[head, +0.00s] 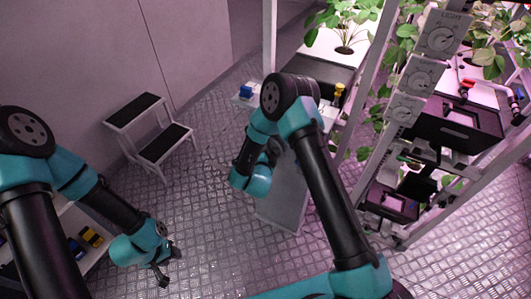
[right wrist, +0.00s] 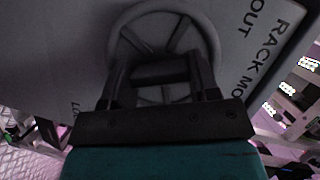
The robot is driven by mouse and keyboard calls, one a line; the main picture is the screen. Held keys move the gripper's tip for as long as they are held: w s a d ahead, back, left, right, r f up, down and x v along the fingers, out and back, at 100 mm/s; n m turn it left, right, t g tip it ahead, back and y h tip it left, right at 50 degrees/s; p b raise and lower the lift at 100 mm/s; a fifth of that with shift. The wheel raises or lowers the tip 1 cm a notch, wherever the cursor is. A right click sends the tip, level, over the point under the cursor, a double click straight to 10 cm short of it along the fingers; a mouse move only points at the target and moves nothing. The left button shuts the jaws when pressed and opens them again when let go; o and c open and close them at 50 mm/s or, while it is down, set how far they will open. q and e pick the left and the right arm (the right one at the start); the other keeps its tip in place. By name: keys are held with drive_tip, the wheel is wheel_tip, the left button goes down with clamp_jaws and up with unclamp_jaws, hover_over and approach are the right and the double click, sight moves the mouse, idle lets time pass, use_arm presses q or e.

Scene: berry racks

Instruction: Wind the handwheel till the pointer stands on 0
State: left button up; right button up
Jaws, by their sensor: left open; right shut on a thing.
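In the head view the wheel and the right fingertips are hidden behind my right arm, by a grey cabinet (head: 284,200). I cannot make out the pointer or a 0 mark in either view. My left gripper (head: 168,265) is open and empty, low at the left over the floor.
A plant rack with grey dial boxes (head: 437,34) stands at the right. A step stool (head: 150,135) stands at the left. A blue item (head: 245,91) and a yellow item (head: 339,89) are on the surface behind my right arm. Patterned metal floor lies open between.

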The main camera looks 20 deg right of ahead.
drive_tip(key=m+t, duration=0.2)
drive_tip(key=m, duration=0.2)
drive_tip(key=shift+f+m, duration=0.1)
drive_tip(key=shift+m, duration=0.3)
drive_tip(key=m+h, duration=0.1)
drive_tip(key=m, duration=0.2)
drive_tip(key=m+t+h, duration=0.1)
drive_tip(key=m, duration=0.1)
drive_tip(key=shift+m+t, duration=0.3)
drive_tip(key=shift+m, duration=0.1)
drive_tip(key=o, duration=0.6)
drive_tip(key=shift+o, duration=0.2)
